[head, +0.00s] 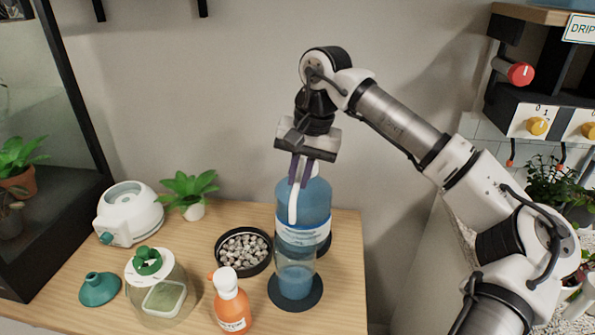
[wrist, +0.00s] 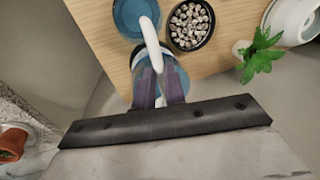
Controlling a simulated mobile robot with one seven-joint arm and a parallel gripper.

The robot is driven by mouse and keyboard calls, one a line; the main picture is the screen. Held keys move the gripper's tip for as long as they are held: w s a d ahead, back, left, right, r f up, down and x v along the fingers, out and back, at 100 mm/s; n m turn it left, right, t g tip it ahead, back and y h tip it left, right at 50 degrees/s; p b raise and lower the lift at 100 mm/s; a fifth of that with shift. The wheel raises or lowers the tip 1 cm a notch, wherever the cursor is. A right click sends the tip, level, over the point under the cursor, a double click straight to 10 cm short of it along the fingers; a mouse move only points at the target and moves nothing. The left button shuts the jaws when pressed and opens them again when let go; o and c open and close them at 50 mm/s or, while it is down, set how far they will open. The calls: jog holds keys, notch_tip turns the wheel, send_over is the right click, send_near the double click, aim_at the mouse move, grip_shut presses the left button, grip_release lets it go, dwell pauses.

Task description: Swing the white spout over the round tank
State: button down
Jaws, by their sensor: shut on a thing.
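The white spout (head: 293,206) sits at the top of a large blue water bottle (head: 315,205) and hangs down its front. My gripper (head: 300,172) is shut on the spout near its upper end, with a purple finger on either side. The round tank (head: 296,282) is a clear cylinder with blue water, standing on a black disc in front of the bottle. In the wrist view the spout (wrist: 149,32) reaches from between my fingers (wrist: 160,88) to the round tank (wrist: 128,12), its tip overlapping the tank's right part. The height gap is hard to judge.
A lidded glass jar (head: 160,290), a teal funnel (head: 99,289), a white appliance (head: 130,213) and a small plant (head: 190,190) are further left.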

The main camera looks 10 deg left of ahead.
jog(key=shift+d+n, duration=0.2)
jog(key=shift+n, duration=0.1)
jog(key=c, duration=1.5)
grip_release()
jog(key=shift+o, duration=0.2)
jog(key=shift+r, duration=0.1)
notch_tip(320, 180, up, 14)
jog(key=d, duration=0.2)
jog(key=shift+w+d+f+b, duration=0.15)
jog(key=shift+d+f+b, duration=0.1)
jog(key=shift+d+b, duration=0.1)
jog(key=shift+f, duration=0.1)
